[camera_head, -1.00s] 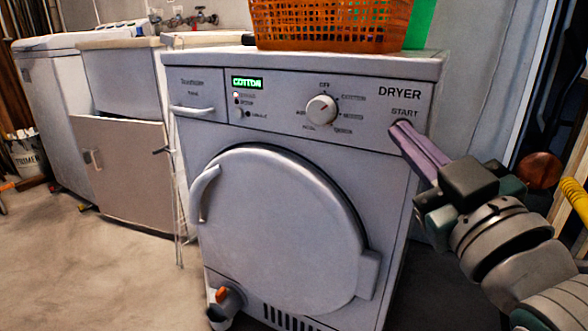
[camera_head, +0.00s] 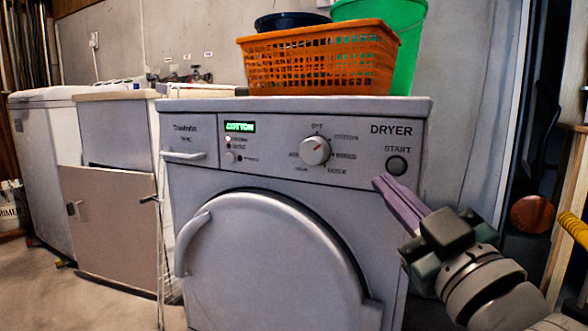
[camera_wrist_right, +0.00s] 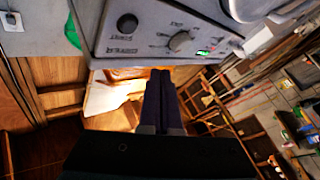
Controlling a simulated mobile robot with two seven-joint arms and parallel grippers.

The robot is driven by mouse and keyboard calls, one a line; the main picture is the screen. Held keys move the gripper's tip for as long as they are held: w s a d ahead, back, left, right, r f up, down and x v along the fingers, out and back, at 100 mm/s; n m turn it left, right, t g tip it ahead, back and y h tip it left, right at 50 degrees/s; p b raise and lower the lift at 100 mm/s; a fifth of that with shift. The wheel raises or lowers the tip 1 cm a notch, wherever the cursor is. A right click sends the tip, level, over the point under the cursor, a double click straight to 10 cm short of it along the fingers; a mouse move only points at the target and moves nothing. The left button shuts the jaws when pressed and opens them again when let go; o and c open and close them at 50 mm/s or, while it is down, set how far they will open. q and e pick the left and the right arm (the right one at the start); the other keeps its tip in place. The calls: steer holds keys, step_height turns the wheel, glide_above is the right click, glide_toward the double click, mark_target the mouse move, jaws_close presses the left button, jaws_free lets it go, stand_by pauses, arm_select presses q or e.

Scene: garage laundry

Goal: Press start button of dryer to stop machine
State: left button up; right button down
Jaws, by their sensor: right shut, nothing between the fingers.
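The grey dryer (camera_head: 270,160) stands in front of me with its round door shut and a lit green display reading COTTON (camera_head: 239,127). Its round dark start button (camera_head: 397,165) is at the right end of the panel, under the word START. My right gripper (camera_head: 381,182) is shut and empty, its fingertips a little below and left of the button in the head view. In the right wrist view the shut fingers (camera_wrist_right: 161,75) show below the panel, and the start button (camera_wrist_right: 127,23) is up and to the left of them, apart. My left gripper is not in view.
An orange basket (camera_head: 318,62), a green bucket (camera_head: 404,45) and a dark bowl (camera_head: 290,21) are on top of the dryer. A cabinet with an open door (camera_head: 108,215) stands to the left. A wooden stand with a yellow hose (camera_head: 572,228) is at the right.

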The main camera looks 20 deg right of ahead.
mark_target(396, 166)
steer(key=shift+w+d+b, duration=0.4)
steer(key=shift+w+d, duration=0.6)
steer(key=shift+d, duration=0.2)
steer(key=shift+w+d+b, duration=0.4)
steer(key=shift+w+d, duration=0.6)
steer(key=shift+d, duration=0.15)
stand_by(0.3)
steer(key=shift+w+d, duration=0.3)
steer(key=shift+d, duration=0.05)
